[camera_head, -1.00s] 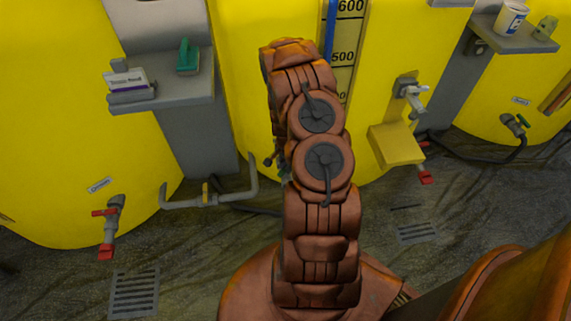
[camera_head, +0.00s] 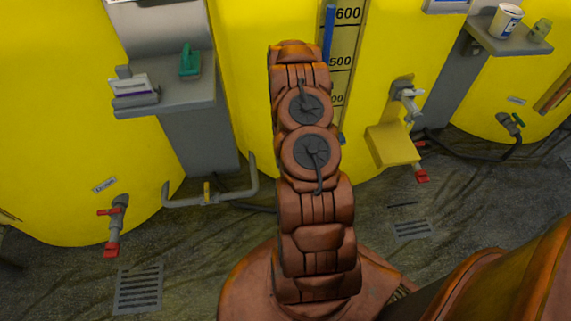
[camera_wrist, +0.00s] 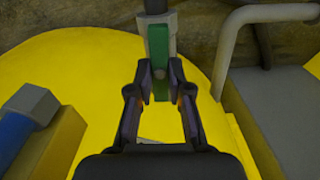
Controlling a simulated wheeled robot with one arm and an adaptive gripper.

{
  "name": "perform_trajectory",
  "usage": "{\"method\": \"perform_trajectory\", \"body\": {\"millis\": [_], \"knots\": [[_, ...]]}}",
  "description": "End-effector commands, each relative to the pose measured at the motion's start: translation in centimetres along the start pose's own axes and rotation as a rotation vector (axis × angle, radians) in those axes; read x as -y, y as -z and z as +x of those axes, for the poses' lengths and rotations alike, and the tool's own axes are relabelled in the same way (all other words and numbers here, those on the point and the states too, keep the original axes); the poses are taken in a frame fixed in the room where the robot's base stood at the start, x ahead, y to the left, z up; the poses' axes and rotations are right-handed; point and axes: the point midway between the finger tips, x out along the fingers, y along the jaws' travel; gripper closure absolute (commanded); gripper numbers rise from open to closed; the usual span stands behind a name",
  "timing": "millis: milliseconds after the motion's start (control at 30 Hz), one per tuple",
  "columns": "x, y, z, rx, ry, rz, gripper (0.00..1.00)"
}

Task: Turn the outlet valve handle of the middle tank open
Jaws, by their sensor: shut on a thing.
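The middle tank (camera_head: 242,70) is the yellow one behind my arm in the head view; its yellow wall also fills much of the wrist view (camera_wrist: 85,65). In the wrist view its outlet valve (camera_wrist: 172,25) is a grey body at the top centre with a green handle (camera_wrist: 158,45). The handle points down the picture, roughly in line with the valve body. My gripper (camera_wrist: 161,96) is shut on the lower end of the green handle, one finger on each side. In the head view my arm hides the gripper and this valve.
A grey stand (camera_head: 202,135) and bent pipe (camera_head: 215,199) are left of my arm. The left tank has a red-handled valve (camera_head: 115,225). A yellow box (camera_head: 392,146) and tap (camera_head: 408,98) are at right. Floor grates (camera_head: 138,290) lie in front.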

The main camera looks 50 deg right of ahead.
Motion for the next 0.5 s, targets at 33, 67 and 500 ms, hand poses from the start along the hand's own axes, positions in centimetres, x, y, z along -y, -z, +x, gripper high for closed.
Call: {"method": "perform_trajectory", "body": {"millis": [33,67,500], "knots": [[0.12,0.55,-0.26,-0.014,0.0,-0.019,1.0],[0.13,0.56,-0.26,-0.014,0.0,-0.029,1.0],[0.12,0.57,-0.24,-0.014,0.0,-0.08,1.0]]}}
